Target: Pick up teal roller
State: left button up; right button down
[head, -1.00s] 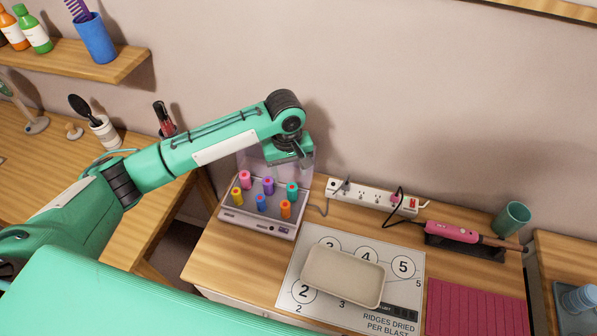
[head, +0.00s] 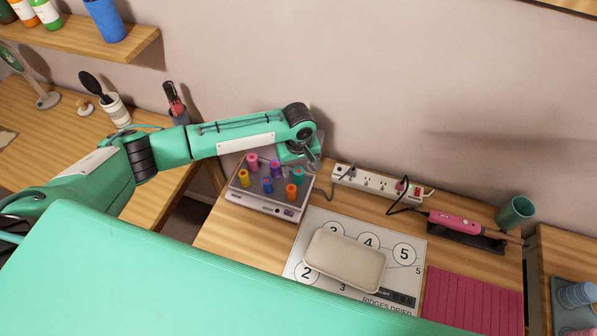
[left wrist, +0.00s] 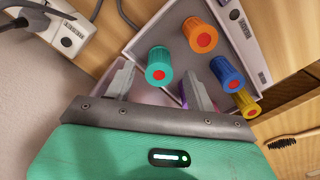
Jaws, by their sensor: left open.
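The teal roller (head: 298,174) stands upright at the back right of the grey roller tray (head: 270,208), next to the orange roller (head: 291,191). My left gripper (head: 313,164) is just above and beside it. In the left wrist view the teal roller (left wrist: 159,66) shows its red-centred end, framed between the tips of my left gripper (left wrist: 158,82). The fingers are spread, and I see no grip on the roller; whether they touch it I cannot tell. My right gripper is out of view.
Other rollers stand close by: purple (head: 275,168), pink (head: 252,161), blue (head: 267,185) and yellow (head: 244,178). A power strip (head: 366,184) lies right of the tray. A cream case (head: 345,260) rests on the numbered mat (head: 408,240). A pink styling iron (head: 455,223) lies farther right.

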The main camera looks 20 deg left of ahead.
pick_arm(q)
notch_tip(320, 180, down, 2)
jog(key=shift+f, duration=0.3)
jog(key=c, duration=0.9)
jog(key=shift+c, duration=0.7)
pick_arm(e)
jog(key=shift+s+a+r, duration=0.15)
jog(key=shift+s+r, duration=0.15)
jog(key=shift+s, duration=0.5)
